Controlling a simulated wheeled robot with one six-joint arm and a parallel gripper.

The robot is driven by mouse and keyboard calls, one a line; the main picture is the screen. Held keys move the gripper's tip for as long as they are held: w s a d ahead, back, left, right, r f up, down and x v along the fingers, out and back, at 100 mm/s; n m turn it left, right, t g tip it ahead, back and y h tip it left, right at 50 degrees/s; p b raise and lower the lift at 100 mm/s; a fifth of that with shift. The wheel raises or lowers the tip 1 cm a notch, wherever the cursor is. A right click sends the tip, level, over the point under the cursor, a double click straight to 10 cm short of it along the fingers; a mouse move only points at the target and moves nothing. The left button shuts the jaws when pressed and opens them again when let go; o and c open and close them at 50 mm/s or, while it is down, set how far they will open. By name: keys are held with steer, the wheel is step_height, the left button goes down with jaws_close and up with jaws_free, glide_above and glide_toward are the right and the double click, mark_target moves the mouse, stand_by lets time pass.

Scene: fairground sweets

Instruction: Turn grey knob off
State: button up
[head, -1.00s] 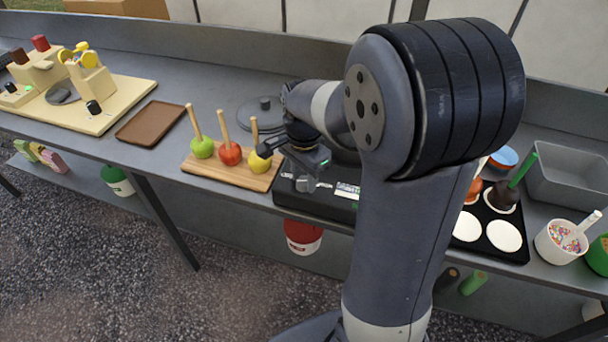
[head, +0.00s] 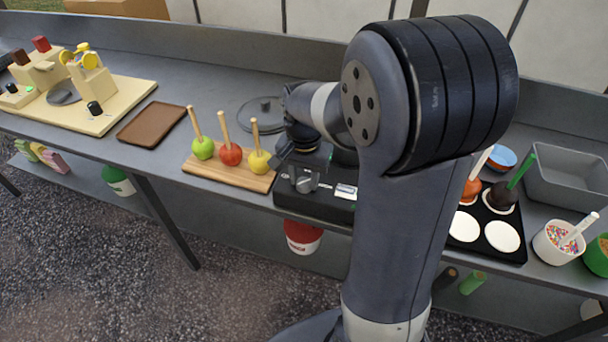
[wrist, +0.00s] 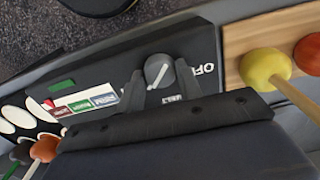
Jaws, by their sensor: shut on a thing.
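The grey knob (head: 305,183) sits on the front of a black cooker unit (head: 327,207). In the wrist view the round knob (wrist: 159,70) has a pale pointer line lying aslant, and white "OFF" lettering is printed beside it on the panel. My gripper (wrist: 160,80) has one finger on each side of the knob and is shut on it. In the head view my wrist and arm hide part of the unit's top.
A wooden board (head: 228,178) with green, red and yellow apples on sticks stands just left of the unit. A black tray (head: 480,246) with white rounds and dipped apples lies to the right. A round grey lid (head: 262,113) lies behind.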

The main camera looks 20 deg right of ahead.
steer(key=n, duration=0.5)
steer(key=shift+n+p, duration=0.3)
steer(key=n, duration=0.6)
steer(key=n+p, duration=0.1)
steer(key=n, duration=0.4)
steer(key=shift+n, duration=0.3)
steer(key=n, duration=0.5)
steer(key=shift+n, duration=0.4)
steer(key=o, duration=1)
steer(key=shift+c, duration=0.2)
